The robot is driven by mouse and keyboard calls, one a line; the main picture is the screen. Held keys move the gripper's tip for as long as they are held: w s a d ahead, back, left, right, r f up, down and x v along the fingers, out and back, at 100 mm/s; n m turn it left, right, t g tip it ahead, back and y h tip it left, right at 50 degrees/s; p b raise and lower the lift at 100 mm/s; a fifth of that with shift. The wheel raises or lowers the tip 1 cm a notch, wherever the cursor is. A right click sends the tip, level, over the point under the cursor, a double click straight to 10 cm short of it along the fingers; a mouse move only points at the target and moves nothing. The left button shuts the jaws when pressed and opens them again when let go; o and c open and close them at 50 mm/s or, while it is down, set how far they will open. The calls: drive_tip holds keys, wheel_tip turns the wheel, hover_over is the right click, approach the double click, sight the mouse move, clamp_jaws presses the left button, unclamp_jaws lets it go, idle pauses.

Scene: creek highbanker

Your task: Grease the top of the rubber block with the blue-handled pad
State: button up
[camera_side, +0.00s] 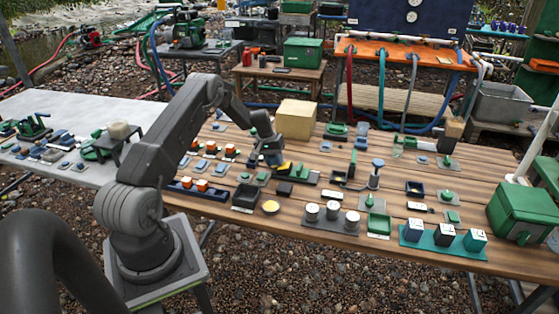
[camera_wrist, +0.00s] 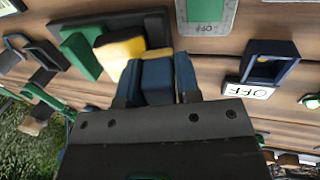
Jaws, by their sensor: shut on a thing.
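My gripper (camera_side: 270,161) is shut on a blue handle (camera_wrist: 157,80), which shows between its two fingers in the wrist view. A yellow piece (camera_wrist: 119,54) sits right beside the handle; I cannot tell whether it is part of the pad. In the side view the yellow piece (camera_side: 287,167) shows at the gripper's tip. A dark block-like part (camera_wrist: 140,19) and a green part (camera_wrist: 80,52) lie just beyond it. A small black block (camera_side: 284,188) lies on the table in front of the gripper. I cannot tell which dark piece is the rubber block, or whether the pad touches anything.
A cardboard box (camera_side: 296,119) stands behind the gripper. A dark blue frame (camera_wrist: 270,63) with an OFF label is at the right in the wrist view. Many small fixtures crowd the wooden table (camera_side: 350,252).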

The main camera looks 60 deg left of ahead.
drive_tip(key=shift+s+f, duration=0.1)
drive_tip(key=shift+s, duration=0.05)
drive_tip(key=v, duration=0.6)
idle(0.4)
drive_tip(key=shift+a, duration=0.1)
drive_tip(key=v, duration=0.3)
idle(0.4)
idle(0.4)
